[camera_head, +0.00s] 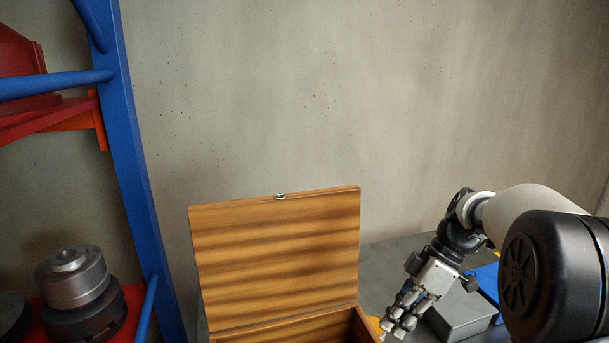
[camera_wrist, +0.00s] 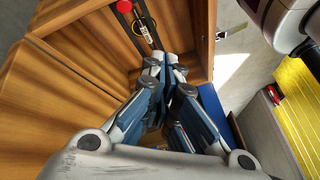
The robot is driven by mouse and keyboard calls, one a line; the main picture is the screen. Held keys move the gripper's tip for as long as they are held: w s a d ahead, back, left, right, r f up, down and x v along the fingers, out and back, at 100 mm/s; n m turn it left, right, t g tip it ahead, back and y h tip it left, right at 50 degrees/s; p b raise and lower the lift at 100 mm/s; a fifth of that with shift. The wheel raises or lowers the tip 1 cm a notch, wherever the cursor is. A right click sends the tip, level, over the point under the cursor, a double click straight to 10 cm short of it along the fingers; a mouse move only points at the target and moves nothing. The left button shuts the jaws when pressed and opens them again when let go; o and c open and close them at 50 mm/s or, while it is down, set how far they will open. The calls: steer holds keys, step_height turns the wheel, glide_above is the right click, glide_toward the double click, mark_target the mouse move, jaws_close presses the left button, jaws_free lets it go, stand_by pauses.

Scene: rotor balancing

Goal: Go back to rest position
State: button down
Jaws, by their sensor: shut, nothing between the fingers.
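My gripper (camera_head: 392,326) is at the lower right of the head view, pointing down close to the right edge of the open wooden box (camera_head: 275,262). Its fingers are shut with nothing between them. In the wrist view the closed fingertips (camera_wrist: 166,62) appear over the box's wooden inside (camera_wrist: 110,50). A red-ended tool with a dark shaft (camera_wrist: 124,7) shows in the box beyond the fingertips. The box's lid stands upright. The box's floor is hidden in the head view.
A grey case (camera_head: 462,314) and a blue object (camera_head: 487,280) stand on the grey table (camera_head: 385,258) right of the box. At left, a blue-framed rack (camera_head: 140,190) holds a metal rotor part (camera_head: 72,280) on a red shelf. The wall behind is bare.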

steer(key=s+a+r+m+t+h, duration=0.1)
steer(key=s+a+r+m+h, duration=0.15)
steer(key=s, duration=0.25)
steer(key=s+a+r+m+t+h, duration=0.1)
steer(key=s+r+m, duration=0.25)
steer(key=s, duration=0.25)
steer(key=s+f+m+t+h, duration=0.2)
steer(key=s+m+t, duration=0.2)
steer(key=s+m, duration=0.4)
steer(key=s, duration=0.3)
steer(key=shift+s+a+m+t, duration=0.25)
steer(key=shift+a+m+t, duration=0.05)
steer(key=shift+t, duration=0.1)
